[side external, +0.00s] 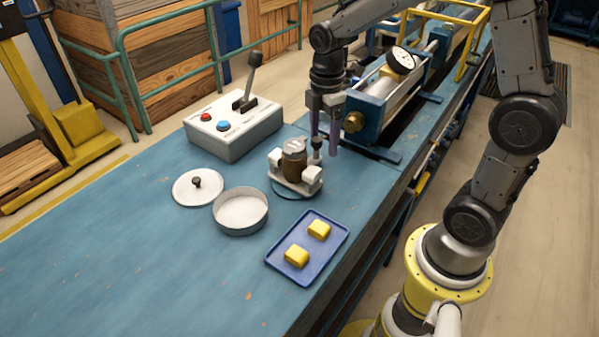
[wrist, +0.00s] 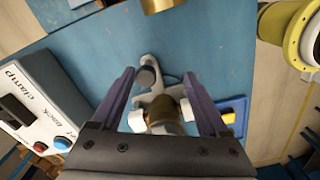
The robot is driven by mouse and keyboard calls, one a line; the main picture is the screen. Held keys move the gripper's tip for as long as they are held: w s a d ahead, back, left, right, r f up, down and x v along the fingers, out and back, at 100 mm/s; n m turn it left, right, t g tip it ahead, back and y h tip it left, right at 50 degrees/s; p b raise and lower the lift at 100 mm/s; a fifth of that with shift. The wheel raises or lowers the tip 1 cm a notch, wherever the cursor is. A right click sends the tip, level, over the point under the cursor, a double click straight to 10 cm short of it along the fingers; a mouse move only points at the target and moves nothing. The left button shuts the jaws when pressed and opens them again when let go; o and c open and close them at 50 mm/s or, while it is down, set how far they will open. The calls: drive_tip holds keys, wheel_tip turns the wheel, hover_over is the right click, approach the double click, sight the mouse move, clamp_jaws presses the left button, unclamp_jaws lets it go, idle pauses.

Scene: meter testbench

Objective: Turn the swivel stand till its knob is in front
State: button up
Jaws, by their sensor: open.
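The swivel stand (side external: 284,183) is a pale base on a dark round foot on the blue bench, with a brown jar (side external: 293,163) on it between white blocks. Its dark knob (side external: 317,144) is on the side toward the bench machine, beside my gripper (side external: 325,149). In the wrist view the knob (wrist: 146,77) shows between the purple fingers of my gripper (wrist: 158,74), nearer the left finger. The stand's pale arm (wrist: 157,91) and jar (wrist: 162,112) also lie between the fingers. The fingers point down, open and empty; I cannot tell whether one touches the knob.
A control box (side external: 233,130) with a lever stands behind left. A round lid (side external: 198,187), an open round dish (side external: 240,213) and a blue tray (side external: 339,238) with yellow blocks lie near the stand. The blue machine (side external: 373,112) with a brass end is close behind my gripper.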

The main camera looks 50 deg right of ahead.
drive_tip(key=shift+s+a, duration=0.25)
drive_tip(key=shift+s, duration=0.35)
drive_tip(key=shift+s+a, duration=0.2)
drive_tip(key=shift+s, duration=0.4)
drive_tip(key=shift+s+a, duration=0.4)
drive_tip(key=shift+s, duration=0.15)
drive_tip(key=shift+s+a, duration=0.4)
drive_tip(key=shift+s, duration=0.05)
drive_tip(key=o, duration=0.4)
drive_tip(key=shift+c, duration=0.2)
drive_tip(key=shift+r, duration=0.1)
